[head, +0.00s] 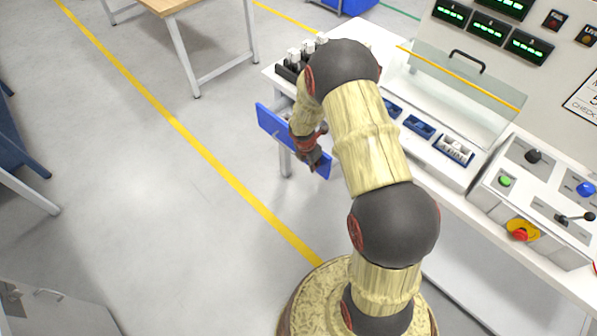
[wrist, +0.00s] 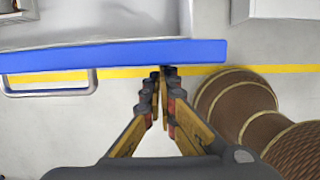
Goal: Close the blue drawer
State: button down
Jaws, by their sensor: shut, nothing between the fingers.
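The blue drawer (head: 271,121) stands out from the left end of the white bench, low under its top. In the wrist view the blue drawer front (wrist: 120,55) crosses the picture, with a metal bar handle (wrist: 50,90) to the left. My gripper (head: 316,160) is in front of the right part of the drawer front. In the wrist view my gripper (wrist: 160,74) is shut and empty, its fingertips at the front's lower edge, right of the handle. I cannot tell whether they touch it. My arm hides part of the drawer in the head view.
The white bench (head: 440,190) carries a clear guard with a black handle (head: 468,60), blue trays (head: 419,126) and a control box (head: 535,190) with buttons and a lever. A wooden-topped table (head: 170,5) stands at the back left. The floor left of the drawer is clear.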

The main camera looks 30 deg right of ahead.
jog(key=w+d+p, duration=0.1)
jog(key=d+p, duration=0.1)
jog(key=d, duration=0.2)
jog(key=w+d+p, duration=0.2)
jog(key=d, duration=0.2)
jog(key=w+d+p, duration=0.1)
jog(key=d+p, duration=0.1)
jog(key=d, duration=0.3)
jog(key=shift+w, duration=0.15)
jog(key=shift+r, duration=0.1)
